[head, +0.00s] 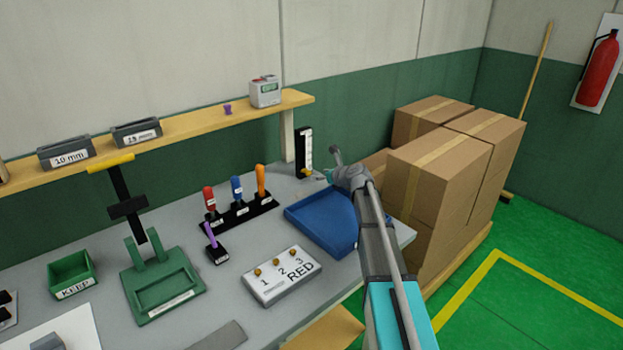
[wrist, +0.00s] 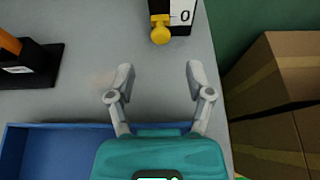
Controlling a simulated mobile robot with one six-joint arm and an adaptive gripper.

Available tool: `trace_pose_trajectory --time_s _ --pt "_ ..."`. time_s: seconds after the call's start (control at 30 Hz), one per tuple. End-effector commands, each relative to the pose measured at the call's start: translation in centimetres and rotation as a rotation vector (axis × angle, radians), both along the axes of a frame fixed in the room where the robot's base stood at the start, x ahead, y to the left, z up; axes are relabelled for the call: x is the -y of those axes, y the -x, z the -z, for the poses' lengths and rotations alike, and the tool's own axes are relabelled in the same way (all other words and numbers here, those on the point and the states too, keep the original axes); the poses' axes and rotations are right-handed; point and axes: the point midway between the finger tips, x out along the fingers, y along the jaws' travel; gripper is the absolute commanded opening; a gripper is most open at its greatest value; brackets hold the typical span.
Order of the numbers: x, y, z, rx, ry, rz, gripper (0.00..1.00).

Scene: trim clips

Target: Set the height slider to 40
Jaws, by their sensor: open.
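The height slider (head: 305,146) is a black upright post with a white scale, standing at the back right of the workbench. Its yellow knob (head: 307,172) sits near the bottom of the scale. In the wrist view the yellow knob (wrist: 161,33) is at the top, beside the scale plate (wrist: 182,14) marked 0. My gripper (wrist: 158,75) is open and empty, with its fingertips apart from the knob and short of it. In the head view my gripper (head: 326,175) is just right of the slider's foot.
A blue tray (head: 293,213) lies on the bench below my gripper. A black rack (head: 238,215) with red, blue and orange-handled tools stands to the left. Cardboard boxes (head: 440,180) are stacked close on the right. A wooden shelf (head: 190,122) runs along the wall behind.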

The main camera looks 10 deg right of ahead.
Motion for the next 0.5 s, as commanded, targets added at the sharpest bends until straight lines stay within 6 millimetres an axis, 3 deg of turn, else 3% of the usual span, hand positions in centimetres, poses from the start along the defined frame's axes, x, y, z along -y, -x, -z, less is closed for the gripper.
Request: trace_pose_trajectory --time_s 0.2,0.5 --pt "-1.5 -2.9 1.5 0.000 0.000 -0.001 0.67" --pt "-2.6 -4.7 2.3 0.000 0.000 0.001 0.67"
